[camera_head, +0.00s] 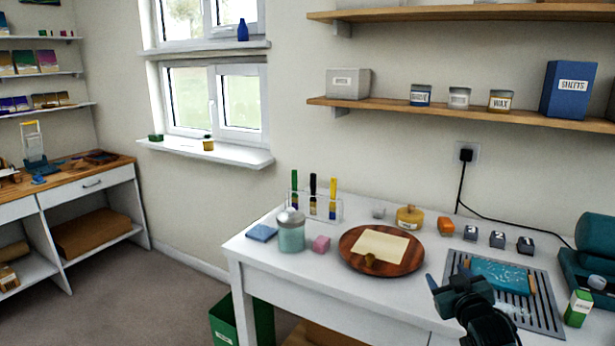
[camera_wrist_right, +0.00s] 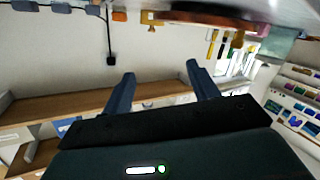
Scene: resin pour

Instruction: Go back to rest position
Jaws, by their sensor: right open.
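My right gripper (camera_head: 448,281) hangs over the front part of the white table (camera_head: 300,285), right of the round wooden board and left of the grey slatted rack. In the right wrist view its two dark fingers stand wide apart with nothing between them (camera_wrist_right: 160,73). That view is upside down, with the tabletop along its upper edge. My left gripper shows in neither view.
The round wooden board (camera_head: 357,266) bears a cream sheet. Beside it stand a teal jar (camera_head: 291,235) and bottles in a clear rack. A blue piece (camera_head: 500,276) lies on the slatted rack (camera_head: 546,312). A green-white carton (camera_head: 578,308) stands at right.

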